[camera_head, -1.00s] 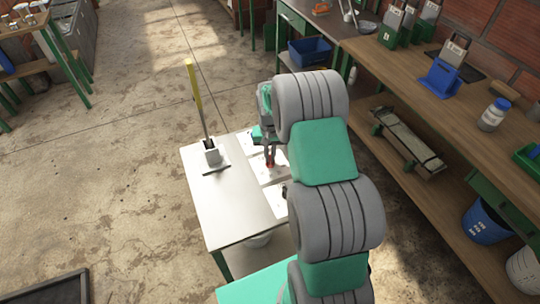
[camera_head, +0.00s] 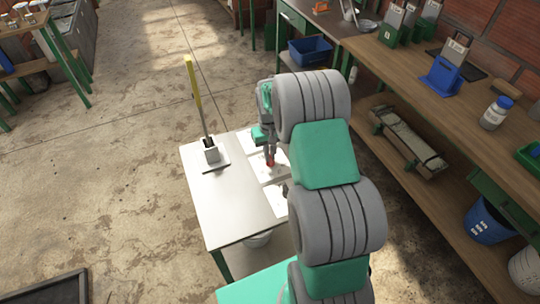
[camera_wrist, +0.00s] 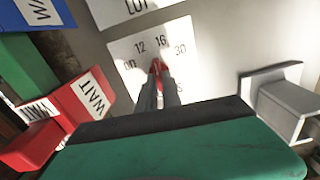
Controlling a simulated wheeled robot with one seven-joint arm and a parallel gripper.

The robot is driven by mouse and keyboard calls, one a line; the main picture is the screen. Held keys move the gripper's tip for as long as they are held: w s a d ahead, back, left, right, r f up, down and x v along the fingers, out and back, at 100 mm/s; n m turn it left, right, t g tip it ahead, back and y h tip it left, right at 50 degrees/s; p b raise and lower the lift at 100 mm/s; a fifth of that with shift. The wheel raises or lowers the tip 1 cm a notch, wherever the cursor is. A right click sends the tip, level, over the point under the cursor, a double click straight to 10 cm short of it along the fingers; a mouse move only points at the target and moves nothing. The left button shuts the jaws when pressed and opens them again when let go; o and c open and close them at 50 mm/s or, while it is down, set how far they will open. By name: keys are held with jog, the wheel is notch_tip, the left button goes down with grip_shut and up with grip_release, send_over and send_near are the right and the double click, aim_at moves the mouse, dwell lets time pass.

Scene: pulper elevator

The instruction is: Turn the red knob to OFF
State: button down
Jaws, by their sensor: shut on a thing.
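The red knob (camera_wrist: 157,67) sits on a white dial plate (camera_wrist: 132,46) marked with "12", "16", "30" and a partly readable word at the left. My gripper (camera_wrist: 158,72) is shut on the knob, with its two grey fingers on either side of it. The knob's pointing direction is hard to tell, since the fingers cover part of it.
A grey box-shaped holder with a yellow-handled lever (camera_head: 196,95) stands left of the knob. A wooden workbench (camera_head: 440,110) runs along the right.

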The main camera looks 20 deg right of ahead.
jog(key=n+b, duration=0.1)
jog(key=n, duration=0.5)
jog(key=shift+a+b, duration=0.15)
jog(key=shift+b, duration=0.2)
jog(key=n+b, duration=0.1)
jog(key=n, duration=0.5)
jog(key=shift+s+n, duration=0.1)
jog(key=shift+n, duration=0.2)
jog(key=c, duration=1.5)
grip_release()
notch_tip(320, 180, up, 8)
jog(key=shift+f+b, duration=0.1)
jog(key=shift+b, duration=0.2)
